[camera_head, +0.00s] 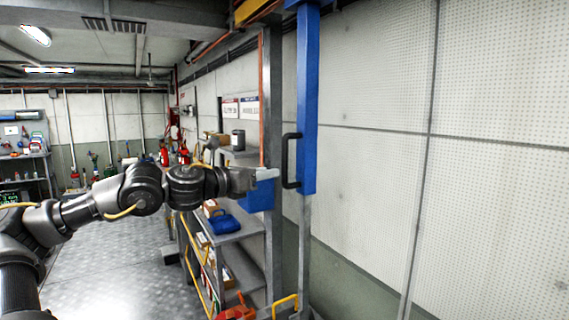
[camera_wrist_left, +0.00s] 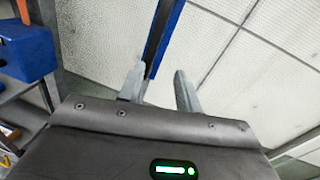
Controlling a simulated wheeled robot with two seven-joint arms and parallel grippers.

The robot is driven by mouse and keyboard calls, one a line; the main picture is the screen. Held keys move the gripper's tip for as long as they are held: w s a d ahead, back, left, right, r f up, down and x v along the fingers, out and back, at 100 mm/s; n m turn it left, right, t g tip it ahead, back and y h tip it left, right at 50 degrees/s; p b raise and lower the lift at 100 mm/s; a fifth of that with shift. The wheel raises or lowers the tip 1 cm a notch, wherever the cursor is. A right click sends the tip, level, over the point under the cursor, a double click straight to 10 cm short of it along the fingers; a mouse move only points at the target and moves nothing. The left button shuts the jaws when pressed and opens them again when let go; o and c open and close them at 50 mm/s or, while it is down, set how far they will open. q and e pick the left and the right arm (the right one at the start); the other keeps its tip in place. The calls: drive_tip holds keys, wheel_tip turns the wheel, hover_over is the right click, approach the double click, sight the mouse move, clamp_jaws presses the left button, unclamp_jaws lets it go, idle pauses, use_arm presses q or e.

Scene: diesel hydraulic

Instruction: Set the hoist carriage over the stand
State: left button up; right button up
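A tall blue upright (camera_head: 307,100) with a black D-shaped handle (camera_head: 290,160) stands in front of the pale panel wall, right of centre in the head view. It also shows beyond the fingers in the left wrist view (camera_wrist_left: 166,35). My left gripper (camera_head: 270,174) is just left of the handle, at the height of its lower part. In the left wrist view its fingers (camera_wrist_left: 160,88) are apart with nothing visible between them. I cannot tell whether a finger touches the handle. My right gripper is out of view. I cannot clearly pick out the stand or the hoist carriage.
A grey post (camera_head: 273,110) rises behind my gripper, and a yellow beam (camera_head: 254,9) crosses at the top. Shelves with a blue bin (camera_head: 222,224) and boxes stand below my forearm. Open metal floor (camera_head: 110,270) lies at the left.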

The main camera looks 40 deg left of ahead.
sight(283, 158)
use_arm(q)
drive_tip(key=shift+m, duration=0.6)
drive_tip(key=shift+w+a+r+p, duration=0.1)
drive_tip(key=shift+w+r+p, duration=0.35)
drive_tip(key=shift+w+p, duration=0.9)
drive_tip(key=shift+w+a+r+p, duration=0.1)
drive_tip(key=shift+w+r+p, duration=0.3)
drive_tip(key=shift+w+p, duration=0.95)
drive_tip(key=shift+w+a+r+p, duration=0.1)
drive_tip(key=shift+w+r+p, duration=0.35)
drive_tip(key=shift+w+p, duration=0.9)
drive_tip(key=shift+w+b, duration=0.3)
drive_tip(key=shift+b, duration=0.05)
clamp_jaws()
